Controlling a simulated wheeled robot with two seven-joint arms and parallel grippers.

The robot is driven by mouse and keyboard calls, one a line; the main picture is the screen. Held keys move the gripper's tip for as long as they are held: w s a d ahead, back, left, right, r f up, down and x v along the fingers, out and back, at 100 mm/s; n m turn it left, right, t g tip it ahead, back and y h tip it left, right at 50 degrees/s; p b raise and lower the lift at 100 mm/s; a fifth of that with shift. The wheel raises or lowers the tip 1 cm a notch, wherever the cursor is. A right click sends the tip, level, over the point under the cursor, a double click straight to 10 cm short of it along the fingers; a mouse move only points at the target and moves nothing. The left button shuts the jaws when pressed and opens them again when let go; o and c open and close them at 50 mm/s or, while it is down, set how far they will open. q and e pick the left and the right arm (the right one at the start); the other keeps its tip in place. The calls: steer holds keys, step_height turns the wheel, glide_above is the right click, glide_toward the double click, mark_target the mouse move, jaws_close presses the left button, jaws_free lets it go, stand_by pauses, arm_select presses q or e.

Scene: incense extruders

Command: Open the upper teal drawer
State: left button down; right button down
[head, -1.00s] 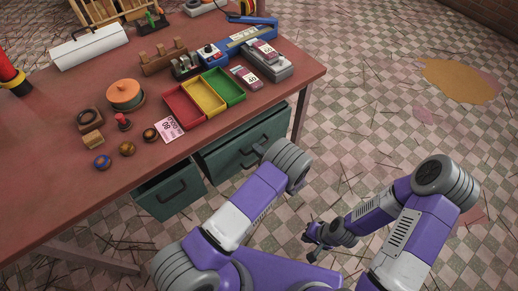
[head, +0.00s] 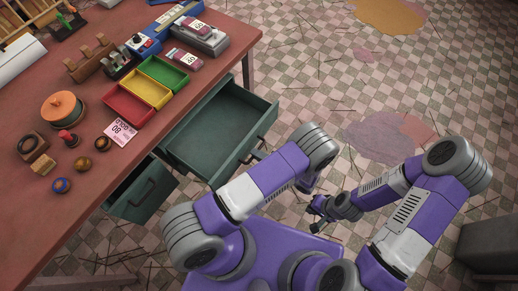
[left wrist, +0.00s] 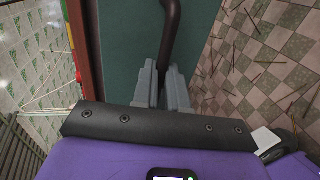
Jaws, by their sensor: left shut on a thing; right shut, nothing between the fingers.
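The upper teal drawer (head: 217,128) is pulled out from under the table's right part, and its interior looks empty. Its dark handle (head: 262,138) is on the outer front, partly covered by my left arm. In the left wrist view, my left gripper (left wrist: 164,80) is shut on the dark handle (left wrist: 171,32), beside the teal drawer front (left wrist: 128,45). In the head view, my left arm hides most of that gripper. My right gripper (head: 317,217) is shut and empty, low over the floor.
A second teal drawer (head: 140,190) with a dark handle is to the left, below the table (head: 75,215). The tabletop holds red (head: 128,105), yellow and green trays and an orange lidded pot (head: 63,108). Checkered floor is open at the right.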

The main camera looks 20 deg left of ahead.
arm_select(q)
steer(key=shift+d, duration=0.1)
steer(key=c, duration=1.2)
jaws_free()
